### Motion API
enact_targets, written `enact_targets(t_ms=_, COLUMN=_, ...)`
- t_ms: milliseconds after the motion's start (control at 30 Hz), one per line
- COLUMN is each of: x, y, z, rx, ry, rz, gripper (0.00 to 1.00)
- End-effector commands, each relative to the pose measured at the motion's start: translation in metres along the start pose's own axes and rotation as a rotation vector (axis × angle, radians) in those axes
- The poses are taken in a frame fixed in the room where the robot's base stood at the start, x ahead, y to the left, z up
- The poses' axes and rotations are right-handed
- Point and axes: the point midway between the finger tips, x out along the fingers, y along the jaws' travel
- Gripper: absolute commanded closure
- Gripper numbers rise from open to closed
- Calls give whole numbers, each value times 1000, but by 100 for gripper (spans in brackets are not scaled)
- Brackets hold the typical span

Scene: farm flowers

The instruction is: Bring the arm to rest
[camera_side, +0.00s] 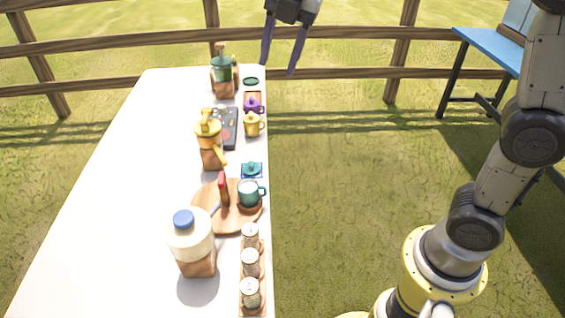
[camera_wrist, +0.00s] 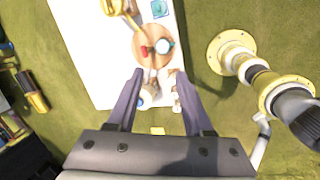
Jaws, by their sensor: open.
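My gripper (camera_side: 283,55) is in the air at the top of the side view, beyond the right edge of the white table (camera_side: 120,180) near its far end. Its two dark fingers hang apart with nothing between them. In the wrist view my gripper (camera_wrist: 160,95) also shows open and empty, with the table (camera_wrist: 92,60) lying well below it. My arm runs up the right side of the side view; its middle part is out of frame.
The table holds a white jar with a blue lid (camera_side: 191,235), a round wooden board (camera_side: 206,196), a teal cup (camera_side: 248,192), a yellow grinder (camera_side: 208,133) and several small jars (camera_side: 250,262). A wooden fence (camera_side: 150,37) and blue bench (camera_side: 490,45) stand beyond. Grass right of the table is clear.

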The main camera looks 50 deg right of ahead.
Motion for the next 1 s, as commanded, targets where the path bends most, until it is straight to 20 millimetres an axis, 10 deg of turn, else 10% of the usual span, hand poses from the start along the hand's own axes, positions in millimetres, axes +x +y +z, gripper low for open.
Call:
enact_targets(t_ms=267, x=-39, y=-115, z=-10, rx=544, ry=-36, rz=133, gripper=49)
enact_targets(t_ms=600, x=5, y=-234, z=-44, rx=1396, ry=22, rz=249, gripper=49)
enact_targets(t_ms=1000, x=40, y=-255, z=-52, rx=1975, ry=96, rz=245, gripper=49)
